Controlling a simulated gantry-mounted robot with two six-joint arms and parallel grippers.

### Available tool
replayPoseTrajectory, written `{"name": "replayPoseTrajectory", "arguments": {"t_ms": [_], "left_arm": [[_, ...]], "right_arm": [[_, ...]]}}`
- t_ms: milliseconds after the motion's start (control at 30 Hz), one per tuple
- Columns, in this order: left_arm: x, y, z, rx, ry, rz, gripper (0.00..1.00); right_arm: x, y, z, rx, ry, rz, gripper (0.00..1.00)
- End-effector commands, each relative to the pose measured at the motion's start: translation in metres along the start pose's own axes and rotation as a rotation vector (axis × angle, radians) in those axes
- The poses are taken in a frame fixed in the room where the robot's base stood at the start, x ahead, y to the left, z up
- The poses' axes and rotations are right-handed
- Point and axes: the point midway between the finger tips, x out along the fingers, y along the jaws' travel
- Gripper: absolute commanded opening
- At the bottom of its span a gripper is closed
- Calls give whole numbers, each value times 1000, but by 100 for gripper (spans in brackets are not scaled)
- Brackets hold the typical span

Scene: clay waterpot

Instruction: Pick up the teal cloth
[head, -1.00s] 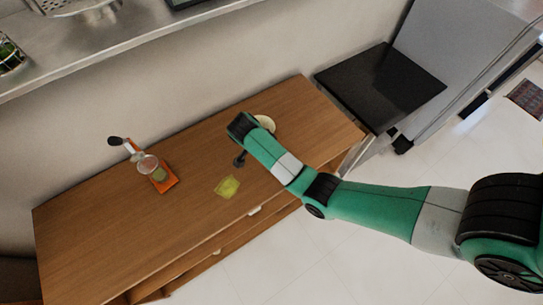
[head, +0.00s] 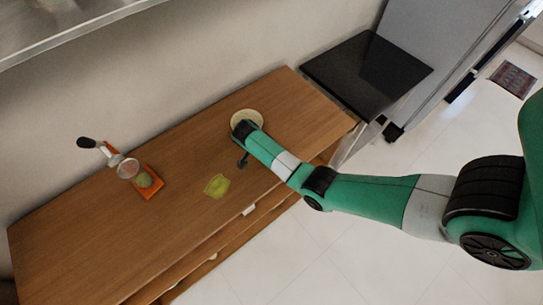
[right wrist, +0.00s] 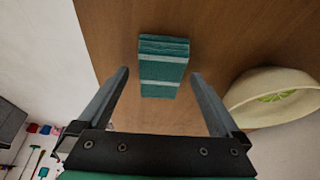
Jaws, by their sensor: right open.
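The teal cloth (right wrist: 163,66) is a folded, layered block with pale stripes, lying on the wooden table top in the right wrist view. My right gripper (right wrist: 160,74) is open and empty, with its two fingers pointing toward the cloth, one to each side of it in the picture. I cannot tell how far the fingertips are above the table. In the head view my right gripper (head: 243,162) is a small dark shape over the table, and the teal cloth cannot be made out there. My left gripper is not in view.
A pale round bowl (right wrist: 275,95) stands just right of the cloth; the head view shows it behind my wrist (head: 246,116). A yellow-green flat piece (head: 217,185) lies nearby. An orange board (head: 147,196) with a dark-handled item (head: 127,167) is at left. Bare table lies between.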

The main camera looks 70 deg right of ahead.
Motion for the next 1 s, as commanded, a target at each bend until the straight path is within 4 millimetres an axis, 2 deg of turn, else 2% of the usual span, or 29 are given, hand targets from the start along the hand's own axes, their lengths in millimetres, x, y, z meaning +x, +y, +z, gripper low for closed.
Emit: {"name": "replayPoseTrajectory", "arguments": {"t_ms": [233,700,1000], "left_arm": [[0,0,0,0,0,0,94],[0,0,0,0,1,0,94],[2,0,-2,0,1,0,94]], "right_arm": [[2,0,0,0,0,0,98],[2,0,0,0,0,0,14],[-2,0,-2,1,0,-1,14]]}}
